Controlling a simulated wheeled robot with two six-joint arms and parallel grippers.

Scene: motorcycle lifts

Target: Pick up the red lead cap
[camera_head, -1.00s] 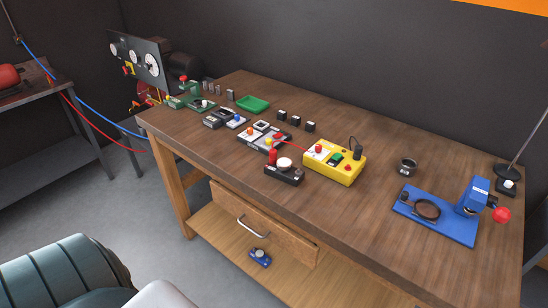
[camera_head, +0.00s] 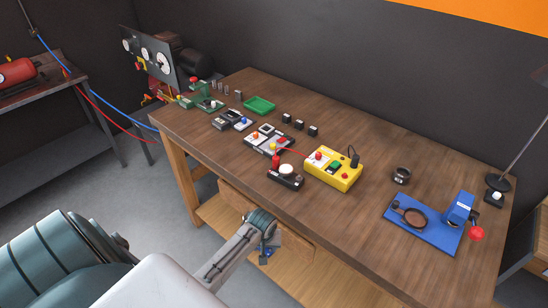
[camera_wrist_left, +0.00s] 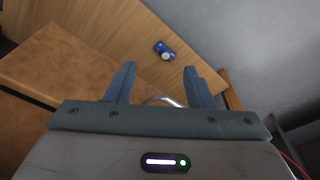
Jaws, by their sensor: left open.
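A small red upright piece (camera_head: 276,162) stands at the black block with a white dome (camera_head: 286,169). Another red piece (camera_head: 282,140) sits on the black and white tray where a red lead (camera_head: 296,149) ends. I cannot tell for sure which is the red lead cap. The lead runs to a yellow box (camera_head: 334,170). My left gripper (camera_head: 268,248) is in front of the bench, near the drawer, below and away from these pieces. My right gripper is not in view.
The drawer front (camera_head: 236,205) and the bench's front edge lie close to my left gripper. A blue item (camera_wrist_left: 164,51) lies on the lower shelf.

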